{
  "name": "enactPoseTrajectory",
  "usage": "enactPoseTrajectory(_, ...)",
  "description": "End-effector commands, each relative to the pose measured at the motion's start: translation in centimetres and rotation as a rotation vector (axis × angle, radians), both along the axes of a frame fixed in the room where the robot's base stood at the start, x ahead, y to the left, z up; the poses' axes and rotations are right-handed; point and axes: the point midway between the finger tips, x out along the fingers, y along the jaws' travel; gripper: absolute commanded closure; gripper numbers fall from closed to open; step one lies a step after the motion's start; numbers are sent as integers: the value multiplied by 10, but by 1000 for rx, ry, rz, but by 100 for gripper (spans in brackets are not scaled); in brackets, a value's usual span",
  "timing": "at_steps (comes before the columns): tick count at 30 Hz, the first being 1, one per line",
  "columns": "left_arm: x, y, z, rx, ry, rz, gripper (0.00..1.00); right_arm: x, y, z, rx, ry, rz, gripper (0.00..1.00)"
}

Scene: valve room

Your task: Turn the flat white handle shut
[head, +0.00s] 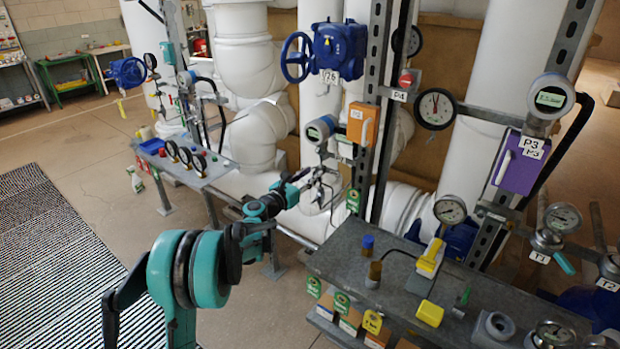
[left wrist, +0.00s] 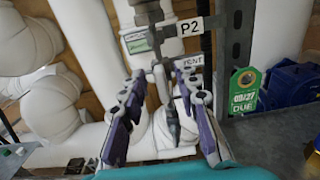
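My left gripper (head: 312,180) is at the pipework below the round P2 gauge (head: 320,129). In the left wrist view its two purple-padded fingers (left wrist: 165,125) are spread apart, with a gap between them. A slim grey valve stem with a narrow hanging part (left wrist: 172,112) shows in that gap, beside a VENT tag (left wrist: 192,63). I cannot tell whether this part is the flat white handle, nor whether a finger touches it. Other pale handles show on the orange box (head: 362,124) and the purple box (head: 516,165). My right gripper is not in view.
A grey metal bench (head: 400,262) with yellow and blue items stands front right. A steel upright (head: 378,75) rises right of the gripper. Large white pipes (head: 245,60) stand behind. A smaller gauge bench (head: 160,160) is at left. Floor is open near the striped mat (head: 50,250).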

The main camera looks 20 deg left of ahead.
Motion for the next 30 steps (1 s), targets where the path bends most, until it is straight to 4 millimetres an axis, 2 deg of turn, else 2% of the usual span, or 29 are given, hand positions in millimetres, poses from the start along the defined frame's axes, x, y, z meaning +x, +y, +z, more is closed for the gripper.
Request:
enactPoseTrajectory(8, 2, -1, 1, 1, 0, 0, 69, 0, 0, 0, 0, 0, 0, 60)
enactPoseTrajectory(11, 2, -1, 1, 1, 0, 0, 95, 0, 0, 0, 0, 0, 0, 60)
enactPoseTrajectory(12, 2, -1, 1, 1, 0, 0, 100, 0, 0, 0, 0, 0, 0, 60)
enactPoseTrajectory(23, 1, -1, 1, 19, -7, 0, 100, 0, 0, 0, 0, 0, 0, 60)
enactPoseTrajectory(30, 1, -2, 1, 117, -43, 0, 100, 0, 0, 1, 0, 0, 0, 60)
